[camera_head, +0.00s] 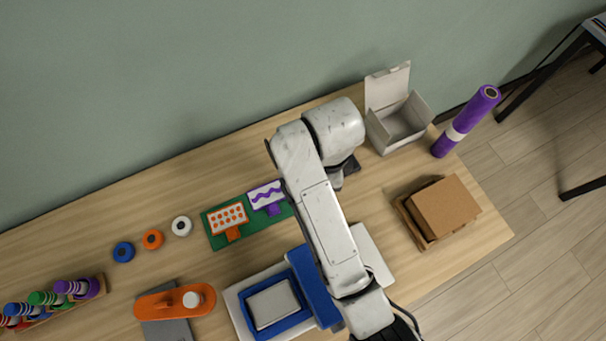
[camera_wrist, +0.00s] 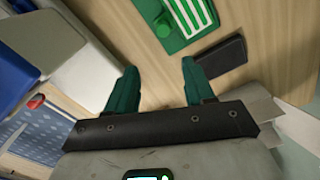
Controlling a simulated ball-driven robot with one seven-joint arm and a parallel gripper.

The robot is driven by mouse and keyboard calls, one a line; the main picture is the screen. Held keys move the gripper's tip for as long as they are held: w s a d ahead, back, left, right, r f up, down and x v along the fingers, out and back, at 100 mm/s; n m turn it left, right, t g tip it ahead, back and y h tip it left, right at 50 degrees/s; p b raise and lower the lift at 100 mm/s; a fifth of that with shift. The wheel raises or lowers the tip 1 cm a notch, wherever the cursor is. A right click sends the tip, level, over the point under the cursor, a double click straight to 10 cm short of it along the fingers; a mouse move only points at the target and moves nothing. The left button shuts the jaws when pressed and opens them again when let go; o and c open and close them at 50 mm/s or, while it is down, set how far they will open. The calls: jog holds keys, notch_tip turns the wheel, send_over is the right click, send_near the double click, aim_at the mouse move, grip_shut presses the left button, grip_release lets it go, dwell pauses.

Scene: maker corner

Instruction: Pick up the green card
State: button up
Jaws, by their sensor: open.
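The green card (camera_wrist: 190,14), white with green stripes and a green border, shows at the top of the wrist view. A green knob-like piece (camera_wrist: 163,27) sits beside it, and both appear to be on a green mat. My gripper (camera_wrist: 160,82) is open and empty, with its two teal fingers apart and bare wood between them. The card lies beyond the fingertips, apart from them. In the head view my arm hides the card and the fingers. An orange-dotted card (camera_head: 228,217) and a purple-wave card (camera_head: 265,195) stand on the green mat (camera_head: 218,241).
An open white box (camera_head: 402,125), purple roll (camera_head: 467,122) and brown cardboard box (camera_head: 445,207) are to the right. A blue tray (camera_head: 258,325) is near the front. Orange tool (camera_head: 165,302) lies left.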

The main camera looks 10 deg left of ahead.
jog(key=f, duration=0.1)
jog(key=a+f, duration=0.1)
jog(key=f+b, duration=0.1)
jog(key=f, duration=0.1)
jog(key=shift+w+a, duration=0.15)
jog(key=shift+a, duration=0.2)
jog(key=shift+w+a+f+p, duration=0.1)
jog(key=shift+a+f+p, duration=0.05)
jog(key=shift+f, duration=1.4)
jog(key=shift+a+f+p, duration=0.15)
jog(key=shift+f, duration=1.4)
jog(key=shift+c, duration=0.5)
grip_shut()
